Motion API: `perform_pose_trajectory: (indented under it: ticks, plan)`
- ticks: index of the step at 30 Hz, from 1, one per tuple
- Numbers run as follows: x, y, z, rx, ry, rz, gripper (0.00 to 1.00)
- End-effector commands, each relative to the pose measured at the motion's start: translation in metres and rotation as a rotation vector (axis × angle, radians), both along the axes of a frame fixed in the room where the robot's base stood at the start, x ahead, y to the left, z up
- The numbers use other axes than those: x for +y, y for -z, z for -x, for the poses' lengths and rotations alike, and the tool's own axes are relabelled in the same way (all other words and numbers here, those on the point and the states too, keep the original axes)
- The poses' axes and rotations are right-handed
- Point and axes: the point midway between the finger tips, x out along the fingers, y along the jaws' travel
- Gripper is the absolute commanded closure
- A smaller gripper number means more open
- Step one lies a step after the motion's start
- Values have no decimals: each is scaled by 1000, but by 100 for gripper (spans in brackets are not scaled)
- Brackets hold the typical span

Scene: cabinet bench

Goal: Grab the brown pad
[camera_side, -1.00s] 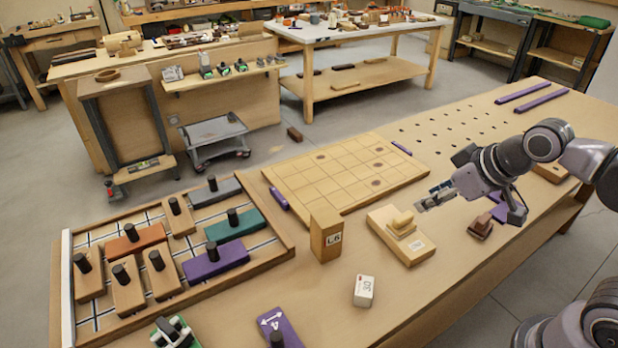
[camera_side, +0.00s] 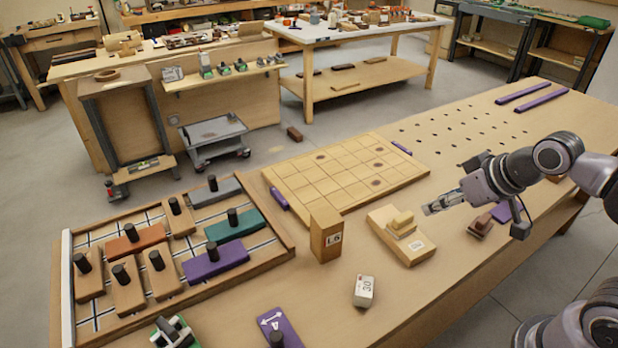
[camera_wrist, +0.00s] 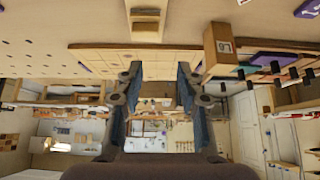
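A small dark brown stepped block (camera_side: 481,225), the brownest pad-like thing in view, sits on the bench below my gripper in the side view. Beside it on the left, a light wooden base (camera_side: 413,247) carries a tan stepped piece (camera_side: 401,222); this base also shows at the top of the wrist view (camera_wrist: 145,35). My gripper (camera_side: 428,209) is held above the bench between these two, pointing left. In the wrist view my gripper (camera_wrist: 157,75) has its fingers apart with nothing between them. I cannot pick out the dark brown block in the wrist view.
An upright wooden block (camera_side: 325,236) and a white block marked 30 (camera_side: 364,291) stand further left. A gridded board (camera_side: 345,172) lies behind. A tray (camera_side: 283,249) with several knobbed blocks is at far left. A purple piece (camera_side: 501,212) lies behind the brown block.

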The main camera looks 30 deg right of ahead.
Motion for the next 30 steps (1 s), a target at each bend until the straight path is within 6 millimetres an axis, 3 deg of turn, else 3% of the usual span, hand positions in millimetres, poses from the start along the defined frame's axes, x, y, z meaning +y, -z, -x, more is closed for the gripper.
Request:
perform_pose_trajectory:
  ticks: [7,11,23,26,30]
  plan:
    - [0,0,0,0,0,0,63]
    - [0,0,0,0,0,0,30]
    - [-7,0,-3,18,40,-13,30]
    - [-23,0,-8,62,136,-43,30]
    - [-60,4,-15,153,349,-113,30]
